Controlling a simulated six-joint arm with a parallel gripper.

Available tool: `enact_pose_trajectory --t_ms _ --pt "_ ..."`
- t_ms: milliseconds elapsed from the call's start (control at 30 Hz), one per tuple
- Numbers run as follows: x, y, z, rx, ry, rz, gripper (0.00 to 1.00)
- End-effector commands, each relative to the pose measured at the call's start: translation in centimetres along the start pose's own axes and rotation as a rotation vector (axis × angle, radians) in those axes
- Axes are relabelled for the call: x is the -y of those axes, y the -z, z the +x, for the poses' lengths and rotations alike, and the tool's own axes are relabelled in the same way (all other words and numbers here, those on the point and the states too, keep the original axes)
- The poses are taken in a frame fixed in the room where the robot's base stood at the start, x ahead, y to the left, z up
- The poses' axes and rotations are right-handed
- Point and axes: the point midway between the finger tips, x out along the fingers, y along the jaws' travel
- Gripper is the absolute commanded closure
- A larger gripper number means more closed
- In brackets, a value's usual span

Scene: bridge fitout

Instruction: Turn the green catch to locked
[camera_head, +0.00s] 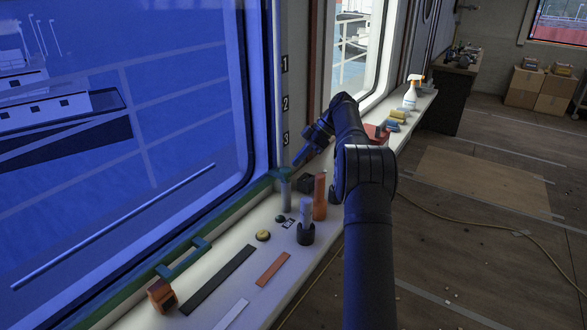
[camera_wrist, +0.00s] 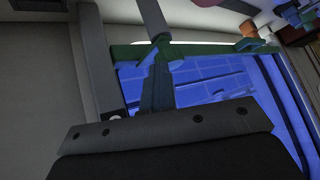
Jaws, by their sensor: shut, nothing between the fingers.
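A green piece (camera_head: 281,174), seemingly the green catch, sits at the lower corner of the window frame, with a grey round bar (camera_head: 285,194) below it. In the wrist view, a grey bar (camera_wrist: 151,16) and the green piece (camera_wrist: 128,51) meet just beyond my fingertips. My gripper (camera_head: 297,161) is beside the catch, its fingers shut and empty. The fingers (camera_wrist: 159,44) appear very close to the bar; I cannot tell whether they touch. The catch's locked mark cannot be made out.
An orange block (camera_head: 320,196) and a black holder with a grey cylinder (camera_head: 306,232) stand close by on the sill. A spray bottle (camera_head: 411,93) stands farther along.

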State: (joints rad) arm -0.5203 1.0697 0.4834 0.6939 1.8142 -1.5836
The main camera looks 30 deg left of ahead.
Motion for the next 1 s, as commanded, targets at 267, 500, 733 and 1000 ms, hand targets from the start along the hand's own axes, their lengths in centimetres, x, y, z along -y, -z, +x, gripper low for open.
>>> enact_pose_trajectory --t_ms 267,500,733,1000 --pt "-0.2 -2.1 -4.4 -0.036 -0.231 0.585 1.0" --pt "0.0 -3.6 -7.0 -0.113 -0.367 0.943 1.0" --pt "-0.3 -4.0 -6.7 -0.134 -0.393 1.019 1.0" --pt "-2.2 -4.4 -2.0 -0.132 -0.389 1.017 1.0"
